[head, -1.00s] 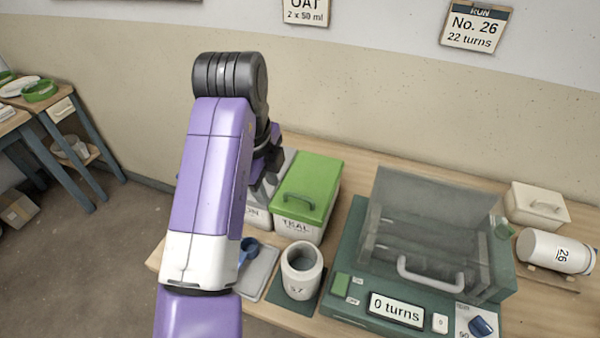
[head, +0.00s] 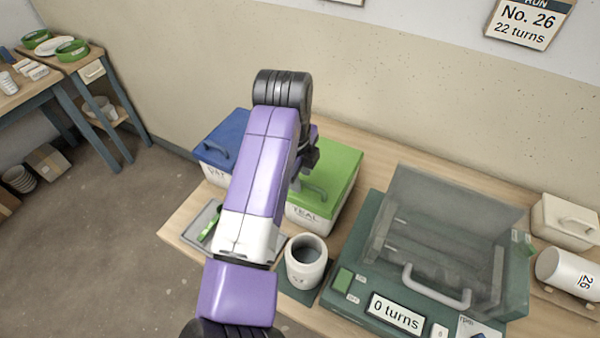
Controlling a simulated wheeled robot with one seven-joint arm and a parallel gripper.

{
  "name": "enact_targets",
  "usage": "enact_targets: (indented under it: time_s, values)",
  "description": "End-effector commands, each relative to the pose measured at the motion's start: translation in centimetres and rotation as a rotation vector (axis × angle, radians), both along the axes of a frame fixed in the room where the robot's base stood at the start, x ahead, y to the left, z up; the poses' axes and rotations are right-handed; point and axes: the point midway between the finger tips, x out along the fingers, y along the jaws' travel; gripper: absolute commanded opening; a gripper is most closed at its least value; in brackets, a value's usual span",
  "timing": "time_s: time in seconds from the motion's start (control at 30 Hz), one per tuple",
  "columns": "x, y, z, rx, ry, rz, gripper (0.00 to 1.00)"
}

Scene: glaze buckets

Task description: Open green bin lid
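The green bin (head: 330,176), a white box labelled TEAL with a green lid and a handle on top, stands on the bench right of my arm. Its lid lies flat and closed. My gripper (head: 306,184) is at the left side of the green lid, close to the handle (head: 315,191). My arm hides most of it, so I cannot tell whether its fingers are open or touch the handle.
A blue-lidded bin (head: 222,140) stands left of my arm. A white jar (head: 305,262) stands in front of the green bin. A machine with a clear cover (head: 440,235) stands to the right. A tray (head: 203,222) lies at the front left.

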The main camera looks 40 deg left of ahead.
Motion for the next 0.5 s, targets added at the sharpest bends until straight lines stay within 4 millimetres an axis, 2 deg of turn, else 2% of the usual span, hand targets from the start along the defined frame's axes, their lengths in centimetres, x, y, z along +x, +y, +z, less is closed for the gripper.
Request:
enact_targets:
  time_s: [0.3,0.47,0.5]
  values:
    - [0.07,0.02,-0.34,0.000,0.000,0.000,0.32]
    - [0.06,0.01,-0.32,0.000,0.000,0.000,0.01]
    - [0.06,0.01,-0.32,0.000,0.000,0.000,0.00]
